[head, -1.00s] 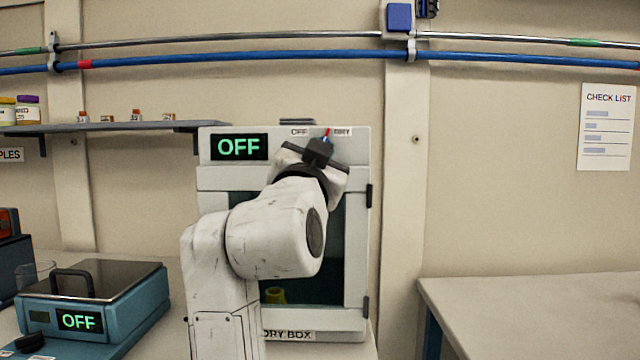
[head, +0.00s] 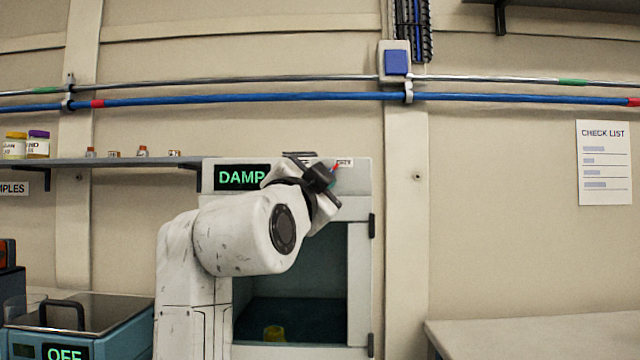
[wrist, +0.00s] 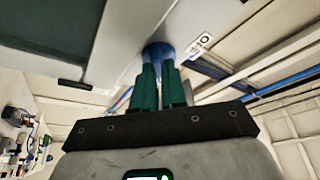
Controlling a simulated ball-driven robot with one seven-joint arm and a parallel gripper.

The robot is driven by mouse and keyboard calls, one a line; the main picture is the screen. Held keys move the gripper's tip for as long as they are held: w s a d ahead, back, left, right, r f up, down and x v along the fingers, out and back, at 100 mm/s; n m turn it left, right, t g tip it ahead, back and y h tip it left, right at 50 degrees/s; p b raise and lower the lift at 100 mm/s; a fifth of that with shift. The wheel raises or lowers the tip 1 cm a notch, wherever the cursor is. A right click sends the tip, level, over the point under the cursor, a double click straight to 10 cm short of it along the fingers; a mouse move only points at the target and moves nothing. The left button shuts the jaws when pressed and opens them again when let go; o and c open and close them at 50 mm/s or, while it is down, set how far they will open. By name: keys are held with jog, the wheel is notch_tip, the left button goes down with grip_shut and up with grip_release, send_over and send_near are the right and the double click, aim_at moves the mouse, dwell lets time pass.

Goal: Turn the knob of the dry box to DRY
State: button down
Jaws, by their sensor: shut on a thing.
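The dry box (head: 360,210) is a white cabinet with a dark window, against the wall in the head view. Its display (head: 238,178) reads DAMP in green, its end covered by my wrist. The knob is blue in the wrist view (wrist: 157,49), between the green fingertips of my gripper (wrist: 158,72). My gripper is shut on it. In the head view my wrist hides most of the knob; a red pointer (head: 336,167) shows, tilted up and right, close to the DRY label (head: 344,162). The OFF label is hidden.
A blue device (head: 110,330) with a handle and a display reading OFF stands at lower left. A shelf (head: 120,162) with jars and small bottles is on the wall at left. A pale bench (head: 540,330) at right looks bare.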

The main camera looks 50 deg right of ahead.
jog(key=c, duration=1.2)
grip_release()
jog(key=shift+a, duration=0.1)
jog(key=v, duration=1)
jog(key=shift+s+a+f, duration=0.15)
jog(key=shift+a+f, duration=0.05)
jog(key=shift+a, duration=0.05)
